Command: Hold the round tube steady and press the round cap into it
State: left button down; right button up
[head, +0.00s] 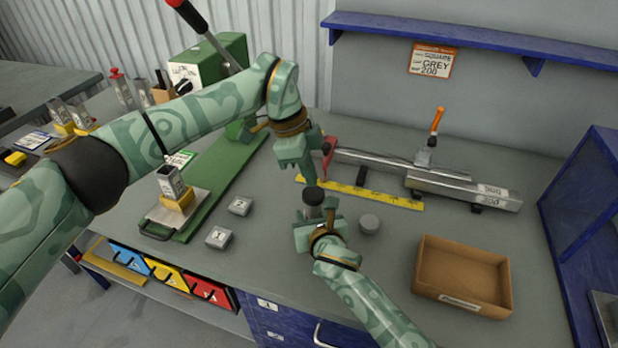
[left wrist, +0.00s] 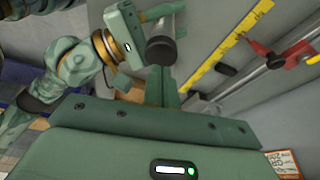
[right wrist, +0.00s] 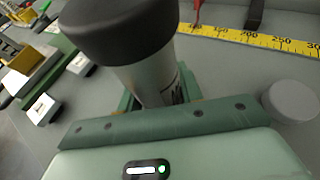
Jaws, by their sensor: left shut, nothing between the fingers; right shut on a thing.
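The round tube (right wrist: 150,80) is light grey and stands upright in my right gripper (head: 317,218), which is shut on it. A black round cap (head: 313,195) sits on the tube's top; in the right wrist view the cap (right wrist: 115,28) looks wider than the tube. How deep it sits I cannot tell. My left gripper (head: 309,175) is shut and empty, fingers pointing down, just above and behind the cap in the head view. In the left wrist view its fingers (left wrist: 163,85) are close to the dark cap (left wrist: 160,50); contact cannot be told.
A grey round disc (head: 369,224) lies right of the tube. A brown box (head: 462,262) stands at front right. Behind are a yellow ruler (head: 372,194) and clamped metal bars (head: 465,187). Two numbered grey blocks (head: 219,237) and a green press (head: 215,185) are at left.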

pick_arm(q)
jog(key=v, duration=1.2)
jog(key=shift+r, duration=0.15)
dwell(1.6)
